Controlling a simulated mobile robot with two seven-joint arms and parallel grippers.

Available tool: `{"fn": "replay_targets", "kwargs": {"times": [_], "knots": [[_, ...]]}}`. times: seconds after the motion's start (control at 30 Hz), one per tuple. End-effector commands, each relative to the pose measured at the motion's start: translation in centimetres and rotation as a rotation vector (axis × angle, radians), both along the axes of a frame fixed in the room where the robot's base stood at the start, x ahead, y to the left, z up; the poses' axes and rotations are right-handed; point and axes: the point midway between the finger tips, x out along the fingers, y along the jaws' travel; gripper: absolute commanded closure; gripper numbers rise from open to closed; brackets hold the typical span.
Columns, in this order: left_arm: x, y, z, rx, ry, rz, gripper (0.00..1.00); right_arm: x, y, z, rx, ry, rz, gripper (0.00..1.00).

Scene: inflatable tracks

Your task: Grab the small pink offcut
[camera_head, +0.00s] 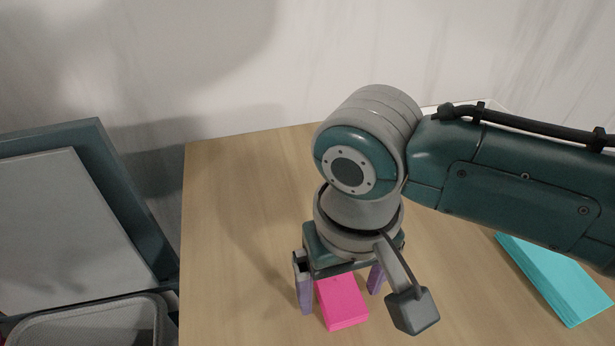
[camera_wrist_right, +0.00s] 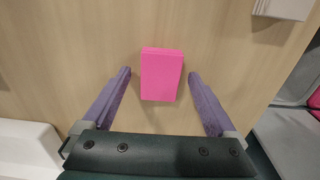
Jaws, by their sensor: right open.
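The small pink offcut (camera_head: 342,303) is a bright pink block lying on the wooden table. In the right wrist view the pink offcut (camera_wrist_right: 161,75) lies between and just ahead of the two purple fingers. My right gripper (camera_head: 340,289) is open above the table, one finger on each side of the offcut, with a gap on both sides. The right gripper also shows in the wrist view (camera_wrist_right: 158,76), with nothing held. The gripper body hides the offcut's far end in the head view. My left gripper is out of view.
A cyan block (camera_head: 556,279) lies on the table (camera_head: 225,220) at the right. A grey-topped, teal-edged piece (camera_head: 50,220) and a grey bin (camera_head: 90,325) stand left of the table. A pale wall (camera_head: 150,60) is behind. The table's left part is clear.

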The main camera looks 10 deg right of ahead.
Motion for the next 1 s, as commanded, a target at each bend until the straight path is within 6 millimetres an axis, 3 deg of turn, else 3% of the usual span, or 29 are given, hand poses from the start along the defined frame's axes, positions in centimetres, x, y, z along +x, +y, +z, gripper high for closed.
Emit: {"fn": "replay_targets", "kwargs": {"times": [0.13,0.9,1.0], "knots": [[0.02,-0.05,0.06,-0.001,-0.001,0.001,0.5,-0.01,0.02,0.06,0.0,0.0,0.0,0.07],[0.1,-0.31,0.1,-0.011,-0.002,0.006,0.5,-0.01,0.0,0.08,0.0,0.0,0.0,0.94],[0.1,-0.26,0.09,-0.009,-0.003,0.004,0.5,0.0,0.0,0.09,0.0,0.0,0.0,0.96]]}}
